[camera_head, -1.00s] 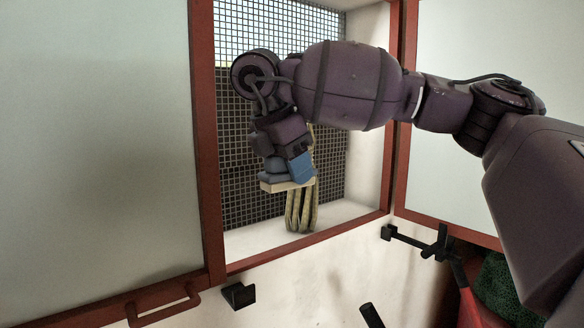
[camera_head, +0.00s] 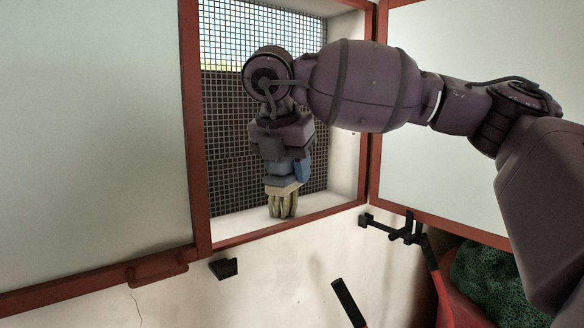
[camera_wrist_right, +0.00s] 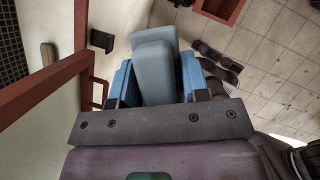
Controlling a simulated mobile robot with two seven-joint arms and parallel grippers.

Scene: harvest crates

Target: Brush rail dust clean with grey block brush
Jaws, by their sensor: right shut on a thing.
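My right gripper (camera_head: 287,172) has blue fingers and is shut on the grey block brush. The brush's grey block (camera_head: 279,180) sits between the fingers, with a pale base and tan bristles (camera_head: 283,205) hanging below. The bristles are over the white sill of the window opening; I cannot tell whether they touch it. The red lower rail (camera_head: 290,229) of the window frame runs in front of the sill. I cannot make out dust on it. In the right wrist view the grey block (camera_wrist_right: 155,72) shows between the blue fingers. My left gripper is not in view.
A dark mesh screen (camera_head: 226,130) stands behind the brush. Pale panels in red frames flank the opening. Black brackets (camera_head: 224,268) stick out of the wall below, with a red-handled tool (camera_head: 437,285) and a green-filled red container at lower right.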

